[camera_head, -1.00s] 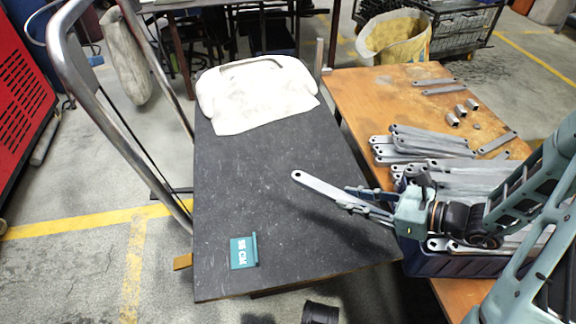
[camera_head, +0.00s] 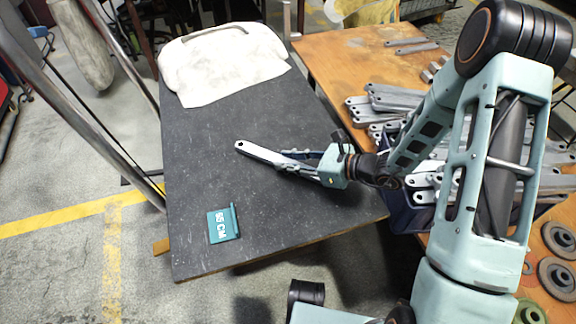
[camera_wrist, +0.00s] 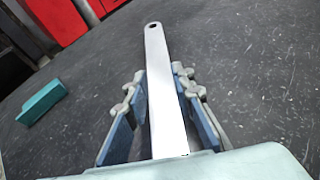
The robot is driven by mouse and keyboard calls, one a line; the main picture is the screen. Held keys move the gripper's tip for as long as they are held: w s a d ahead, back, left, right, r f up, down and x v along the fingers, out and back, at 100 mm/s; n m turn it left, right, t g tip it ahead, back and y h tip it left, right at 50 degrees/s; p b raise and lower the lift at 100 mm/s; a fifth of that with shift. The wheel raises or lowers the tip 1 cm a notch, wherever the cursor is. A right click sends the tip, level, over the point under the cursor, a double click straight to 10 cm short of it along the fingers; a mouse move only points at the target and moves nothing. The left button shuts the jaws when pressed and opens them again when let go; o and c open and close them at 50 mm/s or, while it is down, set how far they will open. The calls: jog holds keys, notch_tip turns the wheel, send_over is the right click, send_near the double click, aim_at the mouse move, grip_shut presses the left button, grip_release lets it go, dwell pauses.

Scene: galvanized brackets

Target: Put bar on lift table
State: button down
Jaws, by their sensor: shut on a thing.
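A flat grey metal bar (camera_head: 258,151) with a hole near its end is held in my gripper (camera_head: 300,162). In the wrist view the bar (camera_wrist: 160,75) runs lengthwise between the two fingers of my gripper (camera_wrist: 162,100), its holed end pointing away. The lift table (camera_head: 200,130) has a dark speckled top with a metal push handle at the left. The bar is over the middle of this top; I cannot tell whether it touches the surface. The bar's near end is hidden by my gripper.
A white cloth bundle (camera_head: 225,62) covers the table's far end. A wooden bench (camera_head: 325,55) at the right carries several grey bars (camera_head: 385,100) and a dark blue bin (camera_head: 405,215). The table's middle left is clear.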

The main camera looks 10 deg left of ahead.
jog(key=shift+f, duration=0.45)
jog(key=shift+f, duration=0.2)
jog(key=c, duration=1.7)
grip_release()
jog(key=shift+o, duration=0.2)
jog(key=shift+r, duration=0.15)
jog(key=shift+d+r, duration=0.2)
jog(key=shift+d, duration=0.1)
jog(key=p+v, duration=0.3)
jog(key=v, duration=0.8)
jog(key=shift+s+d+p, duration=0.15)
jog(key=shift+d+p, duration=0.1)
jog(key=shift+p, duration=0.15)
